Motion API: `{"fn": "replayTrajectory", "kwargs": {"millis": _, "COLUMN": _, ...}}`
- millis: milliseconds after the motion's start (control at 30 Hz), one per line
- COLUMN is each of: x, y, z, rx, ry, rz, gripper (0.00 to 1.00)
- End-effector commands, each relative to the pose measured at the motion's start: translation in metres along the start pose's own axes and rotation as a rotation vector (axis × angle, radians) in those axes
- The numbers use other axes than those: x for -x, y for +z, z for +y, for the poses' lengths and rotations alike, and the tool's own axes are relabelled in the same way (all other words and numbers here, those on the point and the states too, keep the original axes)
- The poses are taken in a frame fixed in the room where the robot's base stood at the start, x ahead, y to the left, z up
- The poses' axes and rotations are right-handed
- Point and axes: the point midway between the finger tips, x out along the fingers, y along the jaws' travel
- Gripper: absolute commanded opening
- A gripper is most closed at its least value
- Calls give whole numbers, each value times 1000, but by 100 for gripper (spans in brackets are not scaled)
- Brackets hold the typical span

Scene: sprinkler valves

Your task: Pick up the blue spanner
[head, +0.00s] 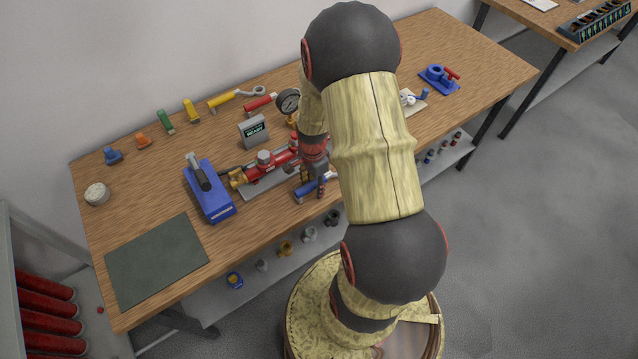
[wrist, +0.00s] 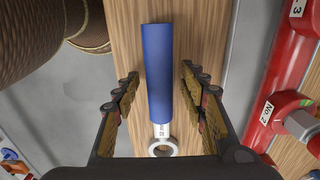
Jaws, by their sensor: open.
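The blue spanner (wrist: 160,75) lies on the wooden table. In the wrist view its blue handle points to the top and its silver ring end to the bottom. My gripper (wrist: 160,88) is open, with one finger on each side of the handle and a visible gap on both sides. In the head view the spanner's blue handle (head: 305,189) shows near the table's front edge, beneath my gripper (head: 314,184). My arm and gripper partly hide its silver end there.
A red valve pipe assembly (head: 268,168) lies just behind the spanner; its red pipe (wrist: 285,80) is close on the right in the wrist view. A green mat (head: 157,260) lies at front left.

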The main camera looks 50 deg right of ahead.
Motion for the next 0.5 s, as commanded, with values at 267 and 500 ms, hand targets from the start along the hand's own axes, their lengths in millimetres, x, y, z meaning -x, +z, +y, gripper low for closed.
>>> {"fn": "replayTrajectory", "kwargs": {"millis": 267, "x": -2, "y": 0, "z": 0, "rx": 1, "ry": -1, "rz": 1, "gripper": 40}}
{"fn": "replayTrajectory", "kwargs": {"millis": 500, "x": -2, "y": 0, "z": 0, "rx": 1, "ry": -1, "rz": 0, "gripper": 26}}
